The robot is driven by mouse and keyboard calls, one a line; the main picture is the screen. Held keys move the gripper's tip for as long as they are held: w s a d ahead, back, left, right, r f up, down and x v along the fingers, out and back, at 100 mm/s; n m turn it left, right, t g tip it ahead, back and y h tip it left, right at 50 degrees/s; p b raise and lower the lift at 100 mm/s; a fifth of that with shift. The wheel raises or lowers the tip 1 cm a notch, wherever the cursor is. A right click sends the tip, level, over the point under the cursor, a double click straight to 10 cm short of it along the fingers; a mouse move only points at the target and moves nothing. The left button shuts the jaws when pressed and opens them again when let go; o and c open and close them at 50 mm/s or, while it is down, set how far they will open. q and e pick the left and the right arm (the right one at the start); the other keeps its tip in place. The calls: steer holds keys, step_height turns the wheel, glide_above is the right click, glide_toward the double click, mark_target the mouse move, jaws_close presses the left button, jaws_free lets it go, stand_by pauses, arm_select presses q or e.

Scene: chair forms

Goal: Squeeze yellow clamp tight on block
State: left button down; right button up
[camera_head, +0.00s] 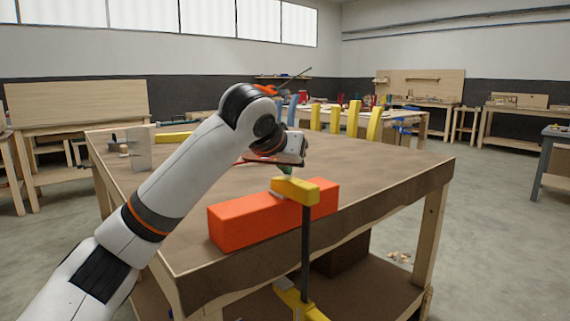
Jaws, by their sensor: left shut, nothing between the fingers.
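The orange-red block (240,222) lies near the front edge of the brown-topped table. The yellow clamp (296,190) has its upper jaw over the top of the block towards its right end. Its dark bar runs down in front of the table edge, and its lower yellow part (300,303) shows below the tabletop. My left gripper (288,172) is just above and behind the clamp's upper jaw, mostly hidden by its own wrist. It is shut with nothing held. I cannot tell whether it touches the clamp. My right gripper is not in view.
The tabletop (400,167) is clear on the right. A wooden piece (131,147) stands at its back left, and a yellow piece (173,137) lies behind my arm. Several yellow upright pieces (353,118) stand behind the table. Other workbenches line the walls.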

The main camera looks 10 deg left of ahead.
arm_select(q)
steer(key=shift+f, duration=0.4)
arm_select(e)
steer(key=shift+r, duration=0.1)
